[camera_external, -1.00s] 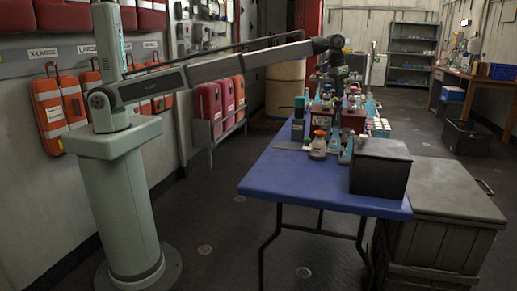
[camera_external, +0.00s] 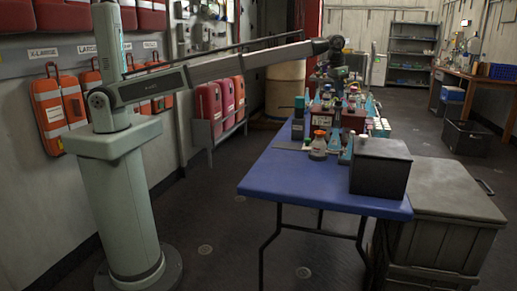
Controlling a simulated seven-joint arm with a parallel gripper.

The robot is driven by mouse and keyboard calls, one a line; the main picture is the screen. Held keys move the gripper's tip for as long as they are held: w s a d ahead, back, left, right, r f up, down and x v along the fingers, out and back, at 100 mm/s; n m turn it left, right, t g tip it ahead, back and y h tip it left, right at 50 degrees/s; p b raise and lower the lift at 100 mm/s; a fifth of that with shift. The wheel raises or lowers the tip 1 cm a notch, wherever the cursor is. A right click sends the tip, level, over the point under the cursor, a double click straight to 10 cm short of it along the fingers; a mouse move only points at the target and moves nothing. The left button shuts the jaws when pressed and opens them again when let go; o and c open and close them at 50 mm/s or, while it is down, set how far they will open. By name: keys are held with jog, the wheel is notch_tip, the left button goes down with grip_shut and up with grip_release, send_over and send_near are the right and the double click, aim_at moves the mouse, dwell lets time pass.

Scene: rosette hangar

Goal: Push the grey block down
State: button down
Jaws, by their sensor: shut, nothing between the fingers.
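My arm reaches over the far part of the blue table (camera_external: 285,190). My gripper (camera_external: 339,84) points down there among crowded bottles, small and partly hidden; its fingers look shut with nothing between them. A dark grey box-shaped block (camera_external: 380,167) stands upright on the near right corner of the table. It is the only large grey block I can make out, and I cannot tell whether it is the task's one. My gripper is well behind it, apart from it.
An orange-capped flask (camera_external: 318,146), a dark teal-topped bottle (camera_external: 298,122) and dark red containers (camera_external: 353,118) crowd the table's middle and far part. The near left of the table is bare. A large grey crate (camera_external: 445,205) stands at its right.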

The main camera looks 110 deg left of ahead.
aim_at(338, 100)
jog(key=shift+f, duration=3.05)
jog(key=shift+r, duration=0.1)
jog(key=shift+r, duration=3.45)
